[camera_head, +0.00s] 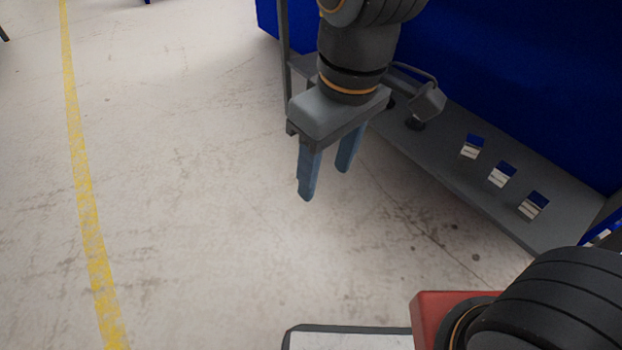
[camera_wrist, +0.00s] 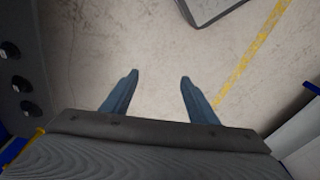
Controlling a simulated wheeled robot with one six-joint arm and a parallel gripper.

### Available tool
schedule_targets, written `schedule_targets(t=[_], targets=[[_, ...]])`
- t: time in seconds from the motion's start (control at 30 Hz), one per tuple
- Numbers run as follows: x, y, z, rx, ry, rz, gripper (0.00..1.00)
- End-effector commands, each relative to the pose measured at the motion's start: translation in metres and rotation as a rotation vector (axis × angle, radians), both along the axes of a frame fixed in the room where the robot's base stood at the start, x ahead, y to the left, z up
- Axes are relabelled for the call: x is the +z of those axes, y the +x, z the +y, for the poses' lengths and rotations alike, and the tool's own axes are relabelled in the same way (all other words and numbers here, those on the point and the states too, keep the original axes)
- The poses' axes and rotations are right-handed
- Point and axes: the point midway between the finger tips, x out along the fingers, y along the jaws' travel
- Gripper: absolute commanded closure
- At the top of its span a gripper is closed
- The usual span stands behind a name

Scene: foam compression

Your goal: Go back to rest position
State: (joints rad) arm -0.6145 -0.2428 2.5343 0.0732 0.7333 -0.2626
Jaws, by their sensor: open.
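My gripper (camera_head: 326,180) hangs in the upper middle of the head view, with its two blue fingers pointing down. The fingers stand apart with nothing between them. In the wrist view my gripper (camera_wrist: 158,76) also shows open and empty, with bare floor beyond the fingertips. It is over the floor, to the left of the grey shelf (camera_head: 455,195), and touches nothing that I can see.
Several small blue-and-white labelled pieces, one being the nearest block (camera_head: 533,206), are on the grey shelf. A blue panel (camera_head: 530,80) rises behind it. A yellow line (camera_head: 85,190) runs along the floor at left. The floor (camera_head: 200,230) between is clear.

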Motion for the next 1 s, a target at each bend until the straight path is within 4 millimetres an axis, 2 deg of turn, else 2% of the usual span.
schedule_targets(t=[0.03, 0.1, 0.23, 1.0], targets=[[0.004, -0.017, 0.009, -0.048, 0.016, 0.025, 0.46], [0.007, -0.034, 0.016, -0.116, 0.03, 0.058, 0.46], [0.01, -0.05, 0.021, -0.185, 0.041, 0.093, 0.46], [0.015, -0.051, 0.021, -0.209, 0.045, 0.099, 0.46]])
